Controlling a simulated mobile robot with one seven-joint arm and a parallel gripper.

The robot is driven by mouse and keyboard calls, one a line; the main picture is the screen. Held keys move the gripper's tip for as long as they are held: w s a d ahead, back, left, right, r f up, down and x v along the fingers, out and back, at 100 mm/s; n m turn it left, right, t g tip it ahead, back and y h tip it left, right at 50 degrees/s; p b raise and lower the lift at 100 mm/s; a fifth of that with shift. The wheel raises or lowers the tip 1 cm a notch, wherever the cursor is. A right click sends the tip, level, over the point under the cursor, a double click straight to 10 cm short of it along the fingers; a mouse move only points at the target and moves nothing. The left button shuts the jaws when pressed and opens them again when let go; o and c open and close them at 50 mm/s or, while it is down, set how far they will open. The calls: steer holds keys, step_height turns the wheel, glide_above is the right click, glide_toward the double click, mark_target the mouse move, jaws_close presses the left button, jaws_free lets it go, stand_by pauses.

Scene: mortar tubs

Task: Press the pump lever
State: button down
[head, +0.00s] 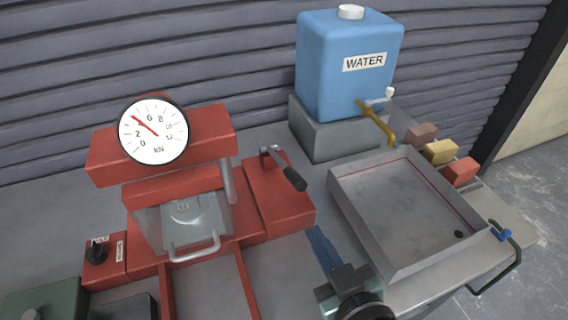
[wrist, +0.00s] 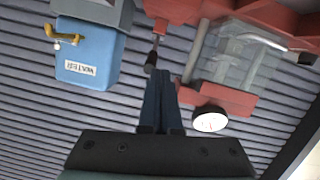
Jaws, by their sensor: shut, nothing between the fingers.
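The pump lever is a thin rod with a black grip (head: 294,179), mounted on the red press block (head: 275,195) and sloping down to the right. It also shows in the wrist view, where its black grip (wrist: 150,63) is close to my fingertips. My gripper (head: 314,230) has blue fingers that are shut and empty. In the head view the fingertips are below and slightly right of the grip, with a visible gap. In the wrist view my gripper (wrist: 165,75) points toward the press, and the lever stands just left of the fingertips.
The press carries a round gauge (head: 153,131), its needle pointing upper left between 2 and 6. A clear guard (head: 153,228) with a handle fronts it. A blue water tank (head: 345,85) with a tap stands behind. A grey tray (head: 365,220) is right of my gripper.

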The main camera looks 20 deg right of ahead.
steer(key=w+d+r+m+g+p, duration=0.1)
steer(key=w+r+g+p, duration=0.1)
steer(key=r+p, duration=0.4)
steer(key=w+d+r+m+g+y+p, duration=0.1)
steer(key=w+d+r+m+g+p, duration=0.1)
steer(key=r+p, duration=0.4)
steer(key=shift+w+d+r+m+p, duration=0.2)
steer(key=shift+w+r+m+p, duration=0.15)
steer(key=shift+w+p, duration=0.4)
steer(key=shift+w, duration=0.15)
steer(key=p, duration=0.2)
glide_above(301, 177)
steer(key=w, duration=0.1)
step_height(301, 177, down, 5)
steer(key=f, duration=0.1)
steer(key=f+p, duration=0.1)
steer(key=f, duration=0.1)
steer(key=shift+s+d+f, duration=0.1)
steer(key=shift+s+f, duration=0.05)
steer(key=shift+s, duration=0.2)
steer(key=shift+s+f, duration=0.15)
steer(key=shift+f, duration=0.35)
